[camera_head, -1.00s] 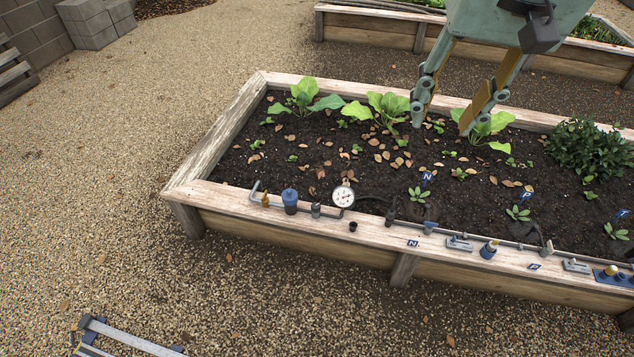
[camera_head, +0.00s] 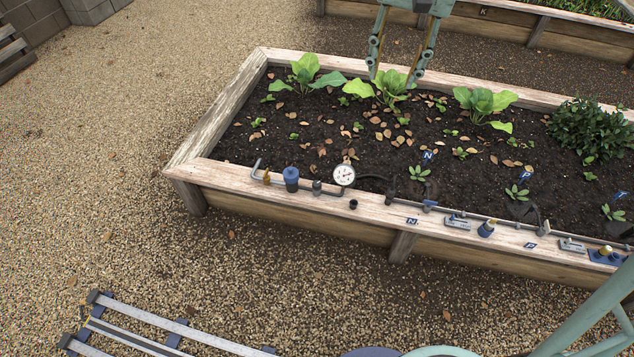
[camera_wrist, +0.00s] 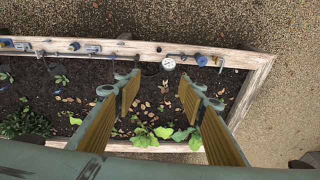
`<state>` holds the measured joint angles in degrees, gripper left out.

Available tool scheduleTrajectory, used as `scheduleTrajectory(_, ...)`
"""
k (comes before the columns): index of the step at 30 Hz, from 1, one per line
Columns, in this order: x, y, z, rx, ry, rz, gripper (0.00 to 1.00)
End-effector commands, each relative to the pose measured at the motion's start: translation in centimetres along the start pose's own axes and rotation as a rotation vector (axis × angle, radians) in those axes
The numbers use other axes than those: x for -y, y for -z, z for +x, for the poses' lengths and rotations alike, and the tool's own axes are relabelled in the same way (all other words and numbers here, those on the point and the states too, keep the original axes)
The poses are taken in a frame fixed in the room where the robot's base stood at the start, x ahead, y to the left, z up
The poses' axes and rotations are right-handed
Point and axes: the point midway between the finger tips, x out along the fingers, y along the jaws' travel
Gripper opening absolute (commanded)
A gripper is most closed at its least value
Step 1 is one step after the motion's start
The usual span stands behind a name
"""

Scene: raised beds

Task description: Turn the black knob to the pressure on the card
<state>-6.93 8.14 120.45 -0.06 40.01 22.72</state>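A small black knob-like piece (camera_head: 353,204) sits on the front plank of the raised bed, just below the round white pressure gauge (camera_head: 344,174). The gauge also shows in the wrist view (camera_wrist: 168,63); its reading is too small to tell. My gripper (camera_head: 392,82) is open and empty above the back part of the bed, well apart from the knob and gauge. In the wrist view my two fingers (camera_wrist: 158,82) stand wide apart with soil and leaves between them. I cannot make out a card with a pressure on it.
A blue-capped fitting (camera_head: 291,179), a brass piece (camera_head: 267,176) and a grey pipe line the front plank (camera_head: 235,195). Blue letter tags (camera_head: 412,221) and more valves lie to the right. Leafy plants (camera_head: 484,101) grow in the bed.

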Motion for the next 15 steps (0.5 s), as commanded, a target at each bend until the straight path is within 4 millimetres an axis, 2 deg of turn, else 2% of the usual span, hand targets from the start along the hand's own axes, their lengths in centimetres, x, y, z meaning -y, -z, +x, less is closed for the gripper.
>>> scheduleTrajectory(15, 4.6, 5.4, 8.3, 0.038, -0.012, 0.071, 0.37)
